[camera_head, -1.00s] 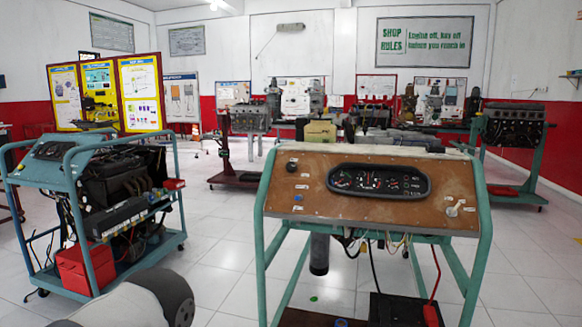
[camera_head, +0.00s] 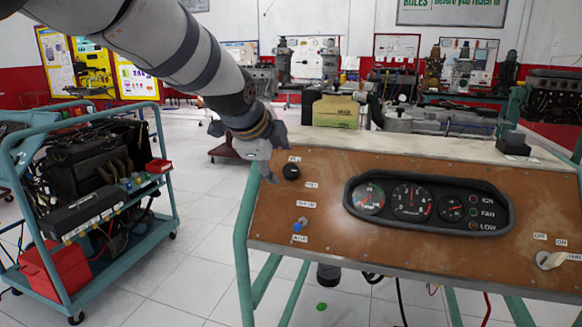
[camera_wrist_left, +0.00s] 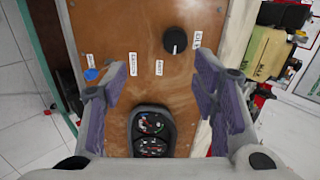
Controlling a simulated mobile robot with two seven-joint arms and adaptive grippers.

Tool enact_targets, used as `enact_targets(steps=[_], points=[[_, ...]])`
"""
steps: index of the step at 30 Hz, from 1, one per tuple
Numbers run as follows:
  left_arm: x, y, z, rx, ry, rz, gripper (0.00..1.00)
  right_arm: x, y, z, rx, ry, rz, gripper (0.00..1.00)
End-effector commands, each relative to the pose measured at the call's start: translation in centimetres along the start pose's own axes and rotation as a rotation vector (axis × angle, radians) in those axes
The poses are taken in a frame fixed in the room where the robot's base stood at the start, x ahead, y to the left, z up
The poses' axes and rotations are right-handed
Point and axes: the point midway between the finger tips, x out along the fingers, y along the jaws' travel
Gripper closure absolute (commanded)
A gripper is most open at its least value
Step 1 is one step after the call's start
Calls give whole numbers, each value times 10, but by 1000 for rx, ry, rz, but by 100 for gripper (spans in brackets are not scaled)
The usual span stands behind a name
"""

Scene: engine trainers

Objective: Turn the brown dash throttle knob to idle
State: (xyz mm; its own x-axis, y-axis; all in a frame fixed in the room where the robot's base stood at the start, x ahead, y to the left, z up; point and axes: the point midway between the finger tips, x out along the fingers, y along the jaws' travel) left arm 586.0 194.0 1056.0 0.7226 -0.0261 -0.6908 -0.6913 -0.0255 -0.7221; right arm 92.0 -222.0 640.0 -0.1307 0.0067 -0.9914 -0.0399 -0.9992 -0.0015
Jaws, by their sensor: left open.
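The brown dash panel (camera_head: 400,245) slopes toward me on a teal stand. Its throttle knob (camera_head: 291,171) is round and black, at the panel's upper left. In the wrist view the knob (camera_wrist_left: 174,40) has a white mark pointing down in the picture, not at the IDLE label (camera_wrist_left: 197,40) on its right. Another label (camera_wrist_left: 159,67) sits below the knob. My left gripper (camera_head: 268,165) hangs over the panel's upper left edge, close to the knob. In the wrist view its fingers (camera_wrist_left: 150,88) are spread wide and empty; the knob lies beyond them, untouched. My right gripper is not in view.
The gauge cluster (camera_head: 428,203) is right of the knob. A blue-tipped switch (camera_head: 298,226) sits below it, and a pale knob (camera_head: 549,260) is at far right. A yellow box (camera_head: 336,111) stands behind the panel. An engine cart (camera_head: 90,195) stands left, with floor between.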

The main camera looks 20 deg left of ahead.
Motion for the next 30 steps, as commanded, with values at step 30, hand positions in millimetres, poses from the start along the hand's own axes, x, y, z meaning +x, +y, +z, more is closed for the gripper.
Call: enact_targets(steps=[30], points=[[108, -20, 0, 46, -3, -26, 46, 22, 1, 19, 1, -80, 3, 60]])
